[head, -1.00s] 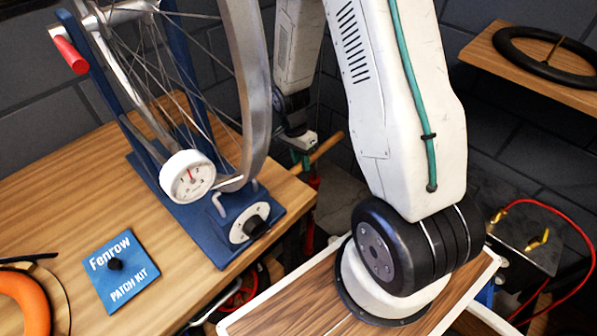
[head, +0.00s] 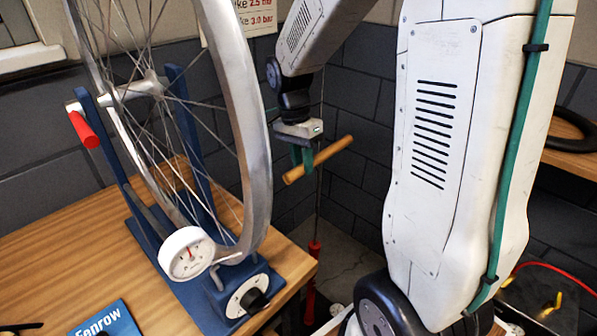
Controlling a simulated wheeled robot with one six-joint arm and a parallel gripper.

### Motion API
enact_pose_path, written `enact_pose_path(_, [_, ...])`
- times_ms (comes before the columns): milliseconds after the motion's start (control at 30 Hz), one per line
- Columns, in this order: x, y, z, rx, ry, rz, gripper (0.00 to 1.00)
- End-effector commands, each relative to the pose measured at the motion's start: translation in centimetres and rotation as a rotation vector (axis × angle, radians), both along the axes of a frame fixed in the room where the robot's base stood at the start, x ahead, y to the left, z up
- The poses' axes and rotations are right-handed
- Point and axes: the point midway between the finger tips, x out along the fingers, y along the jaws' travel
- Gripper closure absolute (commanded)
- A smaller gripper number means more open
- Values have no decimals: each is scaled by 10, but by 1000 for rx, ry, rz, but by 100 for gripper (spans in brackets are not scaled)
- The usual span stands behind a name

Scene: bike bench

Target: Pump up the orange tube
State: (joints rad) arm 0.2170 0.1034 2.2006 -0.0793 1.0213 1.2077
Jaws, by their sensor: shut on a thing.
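My gripper (head: 304,158), with green fingers, is shut on the wooden handle (head: 330,154) of a floor pump beyond the bench's right end. The handle is a tilted light-wood bar. A thin rod (head: 320,200) runs down from it to the red pump barrel (head: 313,262), with a long stretch of rod showing.
A wheel (head: 258,130) stands in a blue truing stand (head: 215,262) on the wooden bench (head: 50,262). A white dial gauge (head: 186,254) sits by the rim. A blue patch kit (head: 105,322) lies at the front. A red cable (head: 565,275) is at right.

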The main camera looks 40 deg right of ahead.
Motion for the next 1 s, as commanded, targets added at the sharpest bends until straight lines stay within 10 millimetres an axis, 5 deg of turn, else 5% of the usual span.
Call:
enact_pose_path(367, [0,0,2,1,1,0,100])
enact_pose_path(400, [0,0,2,1,1,0,65])
enact_pose_path(467, [0,0,1,1,1,0,55])
enact_pose_path(767, [1,0,4,0,-1,-1,55])
enact_pose_path(1000, [7,2,37,-1,-3,0,55])
